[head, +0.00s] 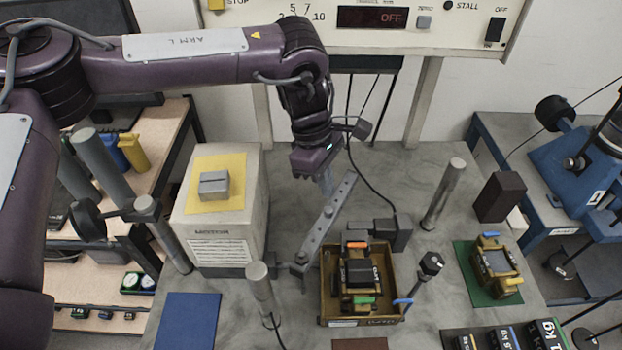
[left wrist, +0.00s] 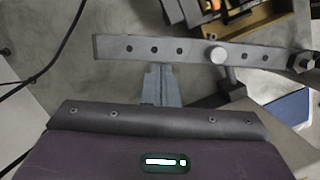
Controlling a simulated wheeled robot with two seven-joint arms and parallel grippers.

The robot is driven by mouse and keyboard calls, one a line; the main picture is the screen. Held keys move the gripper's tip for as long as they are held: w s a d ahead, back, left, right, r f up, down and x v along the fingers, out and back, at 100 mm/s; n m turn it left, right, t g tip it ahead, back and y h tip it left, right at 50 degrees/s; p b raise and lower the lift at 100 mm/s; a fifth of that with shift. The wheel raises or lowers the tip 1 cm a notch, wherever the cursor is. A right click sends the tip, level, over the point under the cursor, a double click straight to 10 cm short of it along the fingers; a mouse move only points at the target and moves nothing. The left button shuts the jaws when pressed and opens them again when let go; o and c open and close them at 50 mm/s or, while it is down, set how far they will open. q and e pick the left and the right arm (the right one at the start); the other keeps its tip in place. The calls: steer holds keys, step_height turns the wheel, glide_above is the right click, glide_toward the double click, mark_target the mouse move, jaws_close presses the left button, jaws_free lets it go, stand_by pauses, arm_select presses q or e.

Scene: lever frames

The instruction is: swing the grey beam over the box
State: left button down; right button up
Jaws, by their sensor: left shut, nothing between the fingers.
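The grey beam (head: 318,232) is a flat bar with holes. It slants from a bolted end at the box's left side up toward the back, beside the box rather than over it. In the left wrist view the beam (left wrist: 145,49) runs across the upper part, with a round peg on it and a bolt at its right end. My left gripper (head: 327,187) points down at the beam's far part, shut and empty. Its fingertips (left wrist: 160,70) meet the beam's edge in the picture; I cannot tell if they touch.
A grey post (head: 442,195) stands right of the beam and a short post (head: 262,290) left of the box. A motor housing (head: 220,235) stands at the left. A black-knobbed lever (head: 430,264) is by the box's right side. A cable hangs behind my gripper.

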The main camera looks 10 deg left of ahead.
arm_select(q)
steer(key=s+d+m+g+b, duration=0.1)
steer(key=s+d+m, duration=0.3)
steer(key=s+d, duration=0.5)
steer(key=shift+s+d+b, duration=0.3)
steer(key=shift+d+b, duration=0.35)
steer(key=shift+d, duration=1.3)
steer(key=shift+m, duration=0.3)
